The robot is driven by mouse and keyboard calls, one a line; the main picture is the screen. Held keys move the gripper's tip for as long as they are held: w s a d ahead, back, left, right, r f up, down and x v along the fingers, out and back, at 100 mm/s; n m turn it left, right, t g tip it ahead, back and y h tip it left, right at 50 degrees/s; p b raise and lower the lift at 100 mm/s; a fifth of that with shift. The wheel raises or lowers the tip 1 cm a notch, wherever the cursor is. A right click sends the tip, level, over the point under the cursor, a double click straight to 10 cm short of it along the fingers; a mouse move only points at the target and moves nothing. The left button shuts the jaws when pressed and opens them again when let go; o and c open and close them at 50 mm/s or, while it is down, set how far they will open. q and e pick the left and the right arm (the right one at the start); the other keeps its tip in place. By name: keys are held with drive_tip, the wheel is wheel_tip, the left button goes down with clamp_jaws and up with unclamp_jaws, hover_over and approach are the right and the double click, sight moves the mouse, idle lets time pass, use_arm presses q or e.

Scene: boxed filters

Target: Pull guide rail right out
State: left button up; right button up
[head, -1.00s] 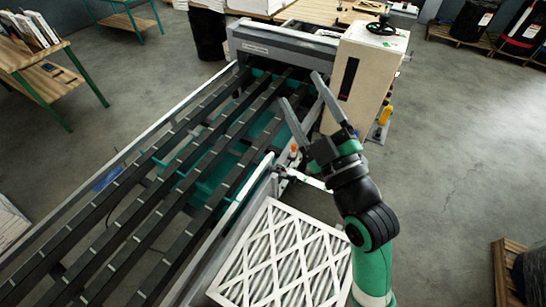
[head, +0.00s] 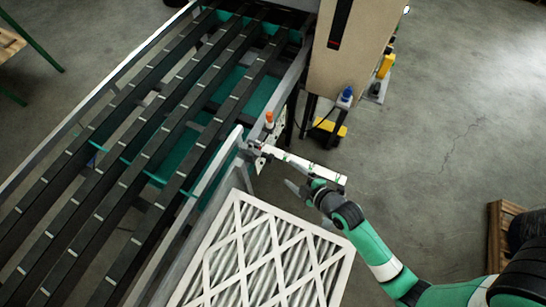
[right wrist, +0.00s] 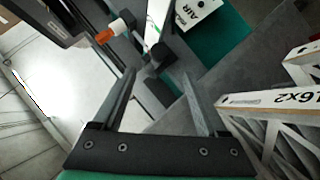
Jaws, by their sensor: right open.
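A grey metal guide rail (head: 215,167) runs along the right side of the conveyor in the head view. Near its end is a small bracket with an orange-capped part (head: 269,121); the orange cap also shows at the upper left of the right wrist view (right wrist: 112,32). A white bar (head: 313,170) sticks out to the right from this bracket. My right gripper (head: 300,184) is open and empty, just below the white bar and right of the rail. Its two fingers (right wrist: 158,100) show in the right wrist view with nothing held between them. My left gripper is out of view.
A white-framed pleated filter (head: 262,250) lies close below the right gripper. The conveyor's dark slats (head: 150,150) fill the left. A beige machine cabinet (head: 345,60) stands at the top, with a blue-capped bottle (head: 345,97) beside it.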

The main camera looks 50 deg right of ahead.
drive_tip(key=b+x, duration=0.3)
drive_tip(key=x, duration=0.8)
drive_tip(key=shift+w, duration=0.25)
clamp_jaws()
idle(0.8)
